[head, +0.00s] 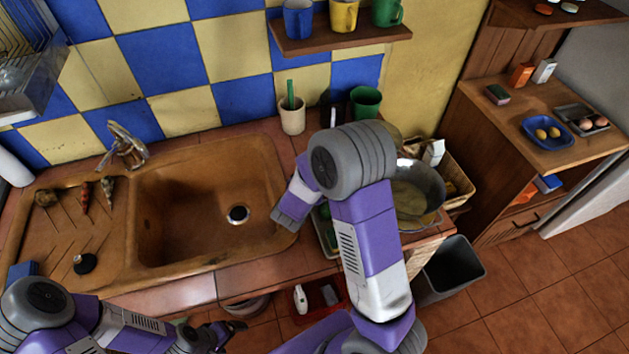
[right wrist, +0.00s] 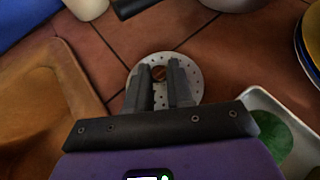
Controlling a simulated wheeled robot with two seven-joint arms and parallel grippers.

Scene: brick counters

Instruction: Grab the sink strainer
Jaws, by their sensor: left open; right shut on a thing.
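The sink strainer (right wrist: 187,72) is a pale round disc with small holes and a brown centre, seen over the tiled counter in the right wrist view. My right gripper (right wrist: 168,84) is shut on it, its two grey fingers at the disc. In the head view my right arm hides the strainer and the fingers. My left gripper (head: 236,328) is open and empty, low in front of the counter edge.
The brown sink (head: 200,190) has a drain (head: 238,214). A black stopper (head: 84,264) and shells lie on its drainboard. Beside the right fingers is a white tray (right wrist: 262,98) with a green thing. A metal pot (head: 425,185) stands at the counter's right end.

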